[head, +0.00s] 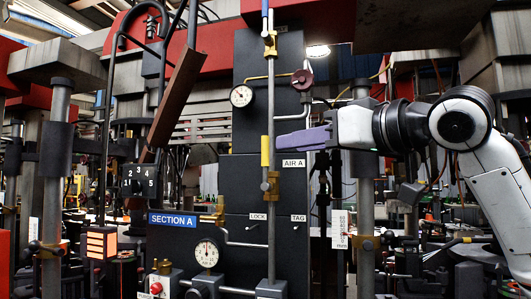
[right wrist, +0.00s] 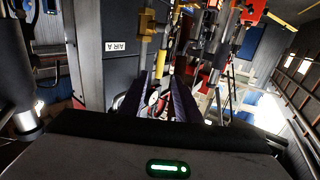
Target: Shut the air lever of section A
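The air lever of section A has a yellow handle (head: 265,151) that stands upright along the vertical pipe, above a brass valve (head: 270,185) and left of the AIR A label (head: 293,163). My right gripper (head: 280,140) comes in from the right, its purple fingers pointing left, with the tips close to the handle's right side. In the right wrist view the two fingers (right wrist: 158,82) are apart, with the yellow handle (right wrist: 160,63) just beyond and between their tips. I cannot tell whether they touch it. My left gripper is out of view.
A pressure gauge (head: 241,96) and a dark red round knob (head: 302,79) sit above on the dark panel. A blue SECTION A sign (head: 173,220) and a lower gauge (head: 206,253) are at lower left. Another valve (head: 270,45) is higher on the pipe.

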